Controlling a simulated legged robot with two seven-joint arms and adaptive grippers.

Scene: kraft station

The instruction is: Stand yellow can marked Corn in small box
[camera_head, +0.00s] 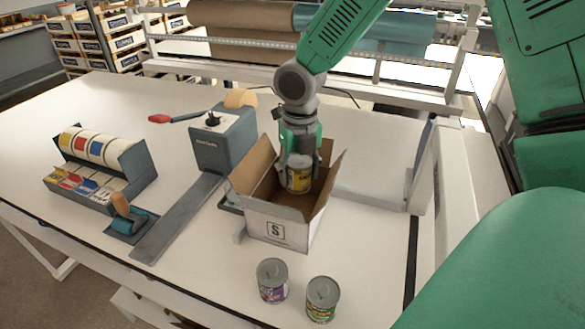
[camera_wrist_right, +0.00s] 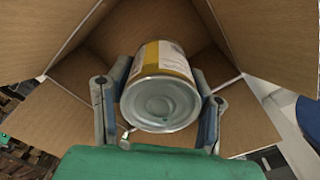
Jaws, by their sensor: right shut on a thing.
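The yellow can (camera_head: 299,180) is upright inside the small open box (camera_head: 277,232), which is marked S. My right gripper (camera_head: 299,165) reaches down into the box from above and is shut on the can. In the right wrist view the can (camera_wrist_right: 161,90) sits between the two fingers (camera_wrist_right: 160,105), with its metal end facing the camera and a yellow and white label. The cardboard flaps stand open around it. Whether the can touches the box floor is hidden. The can's marking is too small to read. My left gripper is not in view.
Two other cans, one purple-labelled (camera_head: 272,281) and one green-labelled (camera_head: 322,299), stand in front of the box. A tape dispenser (camera_head: 222,140) stands behind left of the box. A label dispenser (camera_head: 100,170) is at the far left. A white post (camera_head: 447,185) rises at right.

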